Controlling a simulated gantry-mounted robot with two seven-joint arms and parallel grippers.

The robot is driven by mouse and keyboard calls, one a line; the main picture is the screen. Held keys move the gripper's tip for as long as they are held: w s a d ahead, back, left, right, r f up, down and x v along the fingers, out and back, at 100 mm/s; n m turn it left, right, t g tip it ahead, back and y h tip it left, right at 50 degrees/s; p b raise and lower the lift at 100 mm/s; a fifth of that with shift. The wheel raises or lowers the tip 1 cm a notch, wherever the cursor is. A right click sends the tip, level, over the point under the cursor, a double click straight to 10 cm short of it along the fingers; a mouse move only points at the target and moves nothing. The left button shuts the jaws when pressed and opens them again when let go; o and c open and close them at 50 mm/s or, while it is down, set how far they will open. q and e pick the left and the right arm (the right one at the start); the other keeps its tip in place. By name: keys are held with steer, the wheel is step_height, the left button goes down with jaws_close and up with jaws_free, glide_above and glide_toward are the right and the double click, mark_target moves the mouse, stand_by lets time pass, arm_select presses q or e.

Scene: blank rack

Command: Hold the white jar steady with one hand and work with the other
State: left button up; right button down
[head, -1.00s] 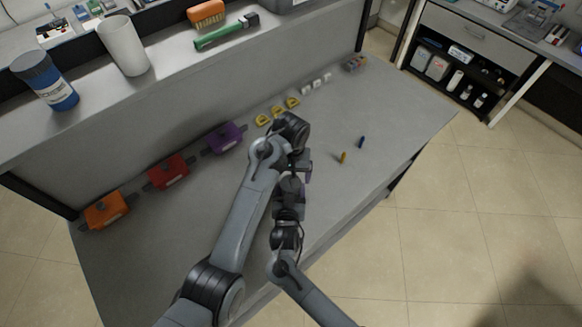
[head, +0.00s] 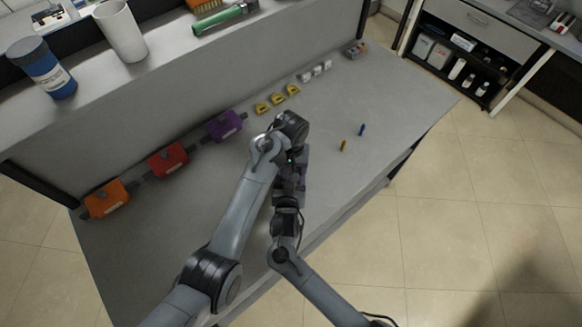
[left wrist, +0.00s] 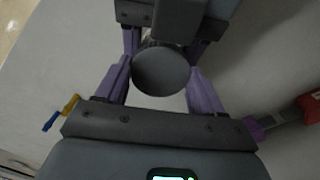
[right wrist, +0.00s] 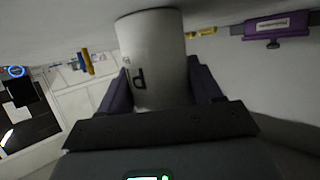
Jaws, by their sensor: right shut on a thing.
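The white jar (right wrist: 155,65) stands between the fingers of my right gripper (right wrist: 165,85) in the right wrist view, with a dark mark on its side. My right gripper is shut on it. In the left wrist view, the jar's round grey lid (left wrist: 161,71) lies between the purple fingers of my left gripper (left wrist: 160,85). These fingers are spread either side of the lid, with light gaps beside it. My right gripper also shows beyond the lid. In the head view, my left gripper (head: 294,158) and right gripper (head: 286,186) meet over the bench and hide the jar.
Orange (head: 105,199), red (head: 168,160) and purple (head: 224,126) boxes line the back of the bench (head: 160,245). Yellow pieces (head: 278,99) and white blocks (head: 315,72) continue rightward. A yellow peg (head: 343,146) and blue peg (head: 362,130) stand on clear bench to the right.

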arm_select(q)
steer(key=shift+c, duration=1.3)
steer(key=o, duration=1.2)
steer(key=shift+o, duration=0.2)
steer(key=shift+r, duration=0.15)
steer(key=shift+r, duration=3.65)
arm_select(e)
steer(key=shift+c, duration=0.6)
jaws_free()
arm_select(q)
steer(key=shift+r+p, duration=0.45)
arm_select(e)
steer(key=v, duration=1)
steer(key=shift+s+r, duration=0.15)
steer(key=shift+s, duration=0.2)
